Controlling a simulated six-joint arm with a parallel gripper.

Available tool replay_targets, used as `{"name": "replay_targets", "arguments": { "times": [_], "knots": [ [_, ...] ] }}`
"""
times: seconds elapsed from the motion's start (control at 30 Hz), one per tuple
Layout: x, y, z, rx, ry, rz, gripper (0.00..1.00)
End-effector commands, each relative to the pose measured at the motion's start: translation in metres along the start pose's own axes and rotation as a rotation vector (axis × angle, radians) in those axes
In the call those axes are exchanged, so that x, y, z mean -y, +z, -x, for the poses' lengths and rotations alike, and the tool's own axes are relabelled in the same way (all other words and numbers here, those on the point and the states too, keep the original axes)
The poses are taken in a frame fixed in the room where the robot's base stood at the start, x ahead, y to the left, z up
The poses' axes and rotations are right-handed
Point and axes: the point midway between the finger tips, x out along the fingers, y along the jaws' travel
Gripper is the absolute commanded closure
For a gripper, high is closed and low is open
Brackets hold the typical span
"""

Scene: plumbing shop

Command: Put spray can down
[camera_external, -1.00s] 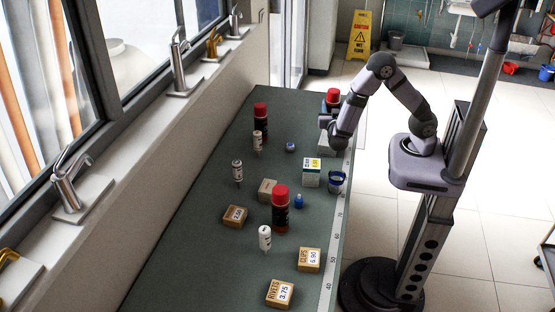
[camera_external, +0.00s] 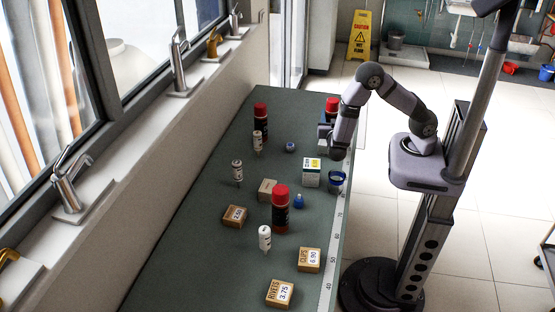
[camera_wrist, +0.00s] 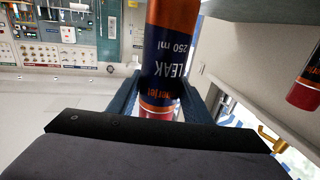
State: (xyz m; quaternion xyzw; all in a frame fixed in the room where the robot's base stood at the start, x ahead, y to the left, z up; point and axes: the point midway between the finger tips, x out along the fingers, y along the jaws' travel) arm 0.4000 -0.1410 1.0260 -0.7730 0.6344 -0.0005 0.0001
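The spray can (camera_external: 332,104) has a red cap and stands upright at the far right end of the green counter. My gripper (camera_external: 325,132) is around it from the near side. In the wrist view, which appears upside down, the can's orange and dark label (camera_wrist: 168,62) sits between the two fingers of my gripper (camera_wrist: 162,100), which look closed on its sides. The can's lower part is hidden behind my gripper in the external view. I cannot tell whether its base touches the counter (camera_external: 200,255).
Another red-capped can (camera_external: 261,122) stands to the left and a third (camera_external: 280,210) nearer. A white box (camera_external: 312,172), a blue tape roll (camera_external: 337,182), small bottles and cardboard boxes (camera_external: 309,260) are spread about. The counter's right edge is close to my gripper.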

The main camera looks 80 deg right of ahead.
Motion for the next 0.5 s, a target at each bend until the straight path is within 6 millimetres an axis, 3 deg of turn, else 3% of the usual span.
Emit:
{"name": "replay_targets", "arguments": {
  "times": [0.07, 0.5],
  "knots": [
    [0.0000, -0.0001, 0.0000, 0.001, 0.000, 0.000, 0.38],
    [0.0004, -0.0037, 0.0018, 0.000, -0.001, -0.001, 0.38]
  ]
}}
